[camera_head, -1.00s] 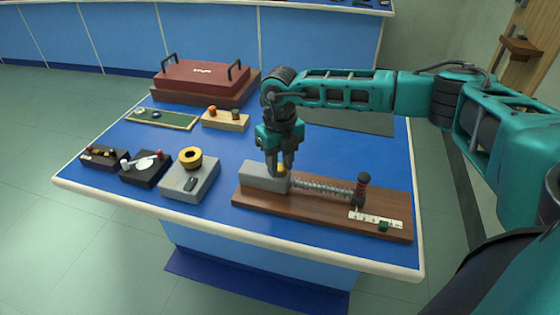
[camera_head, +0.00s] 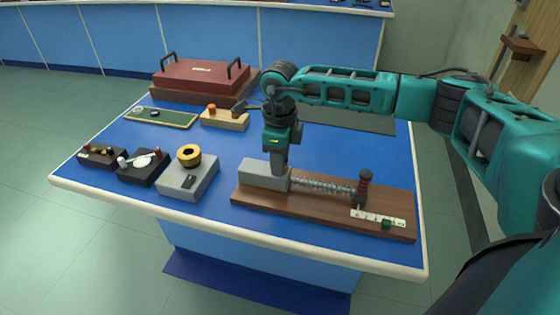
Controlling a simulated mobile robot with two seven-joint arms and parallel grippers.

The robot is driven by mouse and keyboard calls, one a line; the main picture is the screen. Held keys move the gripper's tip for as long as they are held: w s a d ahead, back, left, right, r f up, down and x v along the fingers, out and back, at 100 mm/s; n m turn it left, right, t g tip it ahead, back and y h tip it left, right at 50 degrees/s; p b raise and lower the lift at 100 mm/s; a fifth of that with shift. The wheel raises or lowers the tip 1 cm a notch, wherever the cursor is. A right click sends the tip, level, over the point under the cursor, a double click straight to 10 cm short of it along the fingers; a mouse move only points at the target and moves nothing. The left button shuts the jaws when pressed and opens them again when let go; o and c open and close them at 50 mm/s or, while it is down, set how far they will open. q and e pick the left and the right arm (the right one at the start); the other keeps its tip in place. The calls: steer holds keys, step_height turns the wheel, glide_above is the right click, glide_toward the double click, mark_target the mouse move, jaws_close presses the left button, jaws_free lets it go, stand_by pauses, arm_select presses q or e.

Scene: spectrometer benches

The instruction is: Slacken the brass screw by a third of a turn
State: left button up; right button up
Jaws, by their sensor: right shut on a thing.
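My right gripper (camera_head: 280,168) points straight down at the right end of the grey block (camera_head: 262,178). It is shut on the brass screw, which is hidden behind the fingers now. The block sits at the left end of a brown wooden board (camera_head: 320,212). A white scale (camera_head: 372,216) with a small green piece (camera_head: 387,224) lies at the board's front right. My left gripper is out of view.
Left of the board stands a grey box with a yellow ring (camera_head: 189,155). Two small dark boxes, a green panel (camera_head: 160,117), a wooden block with knobs (camera_head: 225,120) and a red case (camera_head: 200,76) stand further left and back. Blue tabletop is clear between them.

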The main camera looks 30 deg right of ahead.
steer(key=n+b, duration=0.1)
steer(key=n, duration=0.3)
steer(key=shift+n, duration=0.3)
steer(key=n+b, duration=0.1)
steer(key=n, duration=0.3)
steer(key=shift+n+b, duration=0.3)
steer(key=shift+b, duration=0.05)
steer(key=n+b, duration=0.1)
steer(key=n, duration=0.3)
steer(key=shift+r+n+b, duration=0.1)
steer(key=shift+n+b, duration=0.25)
steer(key=shift+n, duration=0.95)
steer(key=o, duration=1)
steer(key=shift+o, duration=0.2)
